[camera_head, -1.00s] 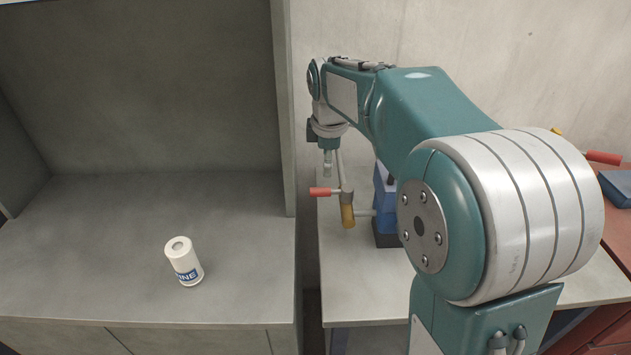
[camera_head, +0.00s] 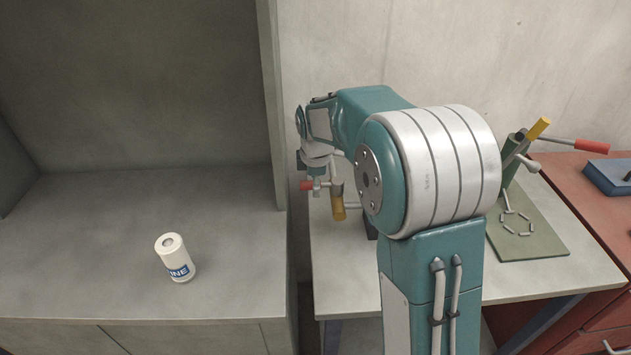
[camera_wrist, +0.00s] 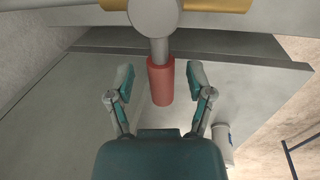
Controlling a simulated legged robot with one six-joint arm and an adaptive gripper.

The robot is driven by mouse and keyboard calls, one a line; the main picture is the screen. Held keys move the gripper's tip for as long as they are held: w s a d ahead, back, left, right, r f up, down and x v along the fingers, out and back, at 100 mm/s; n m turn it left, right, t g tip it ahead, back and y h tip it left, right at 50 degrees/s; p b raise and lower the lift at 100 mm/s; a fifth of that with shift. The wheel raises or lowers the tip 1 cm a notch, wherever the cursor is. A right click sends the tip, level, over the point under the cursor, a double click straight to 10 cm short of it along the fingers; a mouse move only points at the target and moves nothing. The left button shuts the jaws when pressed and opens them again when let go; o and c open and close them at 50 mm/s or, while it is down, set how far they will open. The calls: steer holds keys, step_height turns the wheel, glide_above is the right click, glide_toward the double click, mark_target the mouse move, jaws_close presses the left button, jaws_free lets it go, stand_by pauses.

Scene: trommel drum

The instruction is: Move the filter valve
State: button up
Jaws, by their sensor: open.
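A valve with a red handle (camera_head: 306,186) and a yellow handle (camera_head: 338,207) is mounted at the left of the bench, partly hidden behind my arm. In the wrist view, the red handle (camera_wrist: 160,82) hangs from a grey stem between the two fingers of my gripper (camera_wrist: 161,76). The fingers are open with a gap on each side of the handle; I see no contact. In the head view my gripper (camera_head: 312,165) is small and close to the valve, its fingers hard to make out. The yellow part (camera_wrist: 215,5) crosses the wrist view's top edge.
A white labelled canister (camera_head: 175,258) stands on the grey cabinet surface (camera_head: 90,235) to the left. A second fixture with yellow and red handles (camera_head: 592,146) stands on a green plate (camera_head: 540,235) to the right. A blue box (camera_head: 610,175) sits on the red cabinet.

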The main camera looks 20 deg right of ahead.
steer(key=shift+a, duration=0.15)
jaws_close()
steer(key=shift+w+m, duration=0.15)
steer(key=shift+m, duration=0.15)
steer(key=w+d+m, duration=0.1)
steer(key=m, duration=0.4)
steer(key=w+d+m+g+h, duration=0.1)
steer(key=d+m, duration=0.1)
steer(key=m, duration=0.3)
steer(key=w+d+m+g, duration=0.1)
steer(key=w+d+m, duration=0.1)
steer(key=m, duration=0.3)
steer(key=shift+w+d+f+h, duration=0.1)
steer(key=shift+d+h, duration=0.05)
steer(key=shift+h, duration=0.25)
steer(key=shift+d+m+g, duration=0.4)
steer(key=shift+d+m, duration=0.1)
steer(key=shift+m, duration=0.7)
